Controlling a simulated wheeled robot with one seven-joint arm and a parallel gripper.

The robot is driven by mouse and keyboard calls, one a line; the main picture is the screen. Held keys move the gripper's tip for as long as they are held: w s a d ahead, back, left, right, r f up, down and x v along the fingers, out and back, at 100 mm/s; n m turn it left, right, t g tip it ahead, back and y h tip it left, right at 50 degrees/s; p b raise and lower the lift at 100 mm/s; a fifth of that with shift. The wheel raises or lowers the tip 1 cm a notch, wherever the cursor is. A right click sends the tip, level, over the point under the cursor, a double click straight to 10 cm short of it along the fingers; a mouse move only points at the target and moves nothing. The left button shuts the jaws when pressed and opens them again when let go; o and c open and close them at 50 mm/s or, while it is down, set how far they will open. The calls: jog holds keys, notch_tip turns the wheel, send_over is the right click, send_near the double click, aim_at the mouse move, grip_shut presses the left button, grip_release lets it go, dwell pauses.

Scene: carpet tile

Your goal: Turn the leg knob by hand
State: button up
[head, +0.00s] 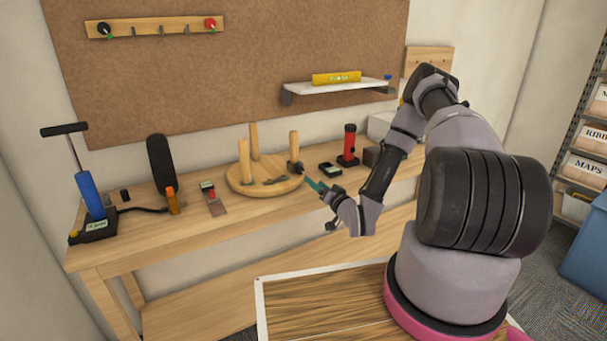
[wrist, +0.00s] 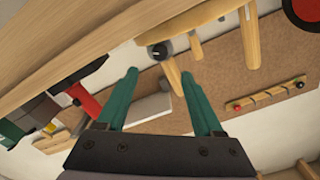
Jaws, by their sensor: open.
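A round wooden stool (head: 240,184) lies upside down on the workbench with its legs pointing up. A dark leg knob (head: 295,168) sits at the foot of the right-hand leg (head: 294,146). In the wrist view, which is turned over, the knob (wrist: 158,52) shows as a black disc beyond the fingertips. My gripper (head: 314,185) has teal fingers, is open and empty, and is just right of the knob, apart from it. In the wrist view the gripper (wrist: 160,74) has its fingers spread wide, with the knob and leg end between and beyond them.
A black box (head: 330,169) and a red cylinder tool (head: 349,143) stand right, close to my gripper. A shelf (head: 335,87) hangs above.

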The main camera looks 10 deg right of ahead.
aim_at(301, 171)
jog(key=x, duration=0.9)
jog(key=shift+w, duration=0.25)
grip_shut()
jog(key=shift+n, duration=0.3)
jog(key=n, duration=0.4)
jog(key=shift+s+a+n, duration=0.1)
jog(key=shift+n, duration=0.3)
jog(key=n, duration=0.5)
jog(key=shift+f, duration=0.1)
jog(key=shift+n, duration=0.3)
